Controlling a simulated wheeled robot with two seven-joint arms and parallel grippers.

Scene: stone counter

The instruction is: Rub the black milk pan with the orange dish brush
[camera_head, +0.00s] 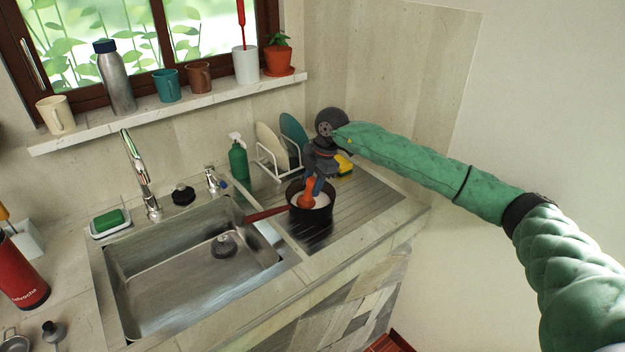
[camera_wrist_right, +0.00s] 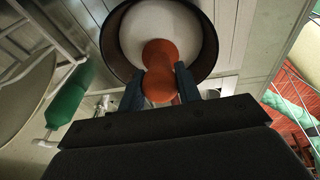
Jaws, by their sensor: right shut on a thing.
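The black milk pan (camera_head: 311,219) stands on the ribbed drainboard right of the sink, its reddish handle (camera_head: 265,214) pointing left over the sink's edge. Its pale inside shows in the right wrist view (camera_wrist_right: 128,38). My right gripper (camera_head: 314,188) comes from above and is shut on the orange dish brush (camera_head: 306,199). In the right wrist view, the two blue fingers (camera_wrist_right: 160,88) flank the orange brush (camera_wrist_right: 160,55), whose end is within the pan's rim. Whether the brush touches the pan's bottom is hard to tell. My left gripper is not in view.
A dish rack (camera_head: 268,160) with plates, a green soap bottle (camera_head: 238,160) and a yellow sponge (camera_head: 344,164) stand behind the pan. The sink (camera_head: 190,310) is left of it, with a faucet (camera_head: 143,180). The drainboard's right part (camera_head: 370,197) is clear.

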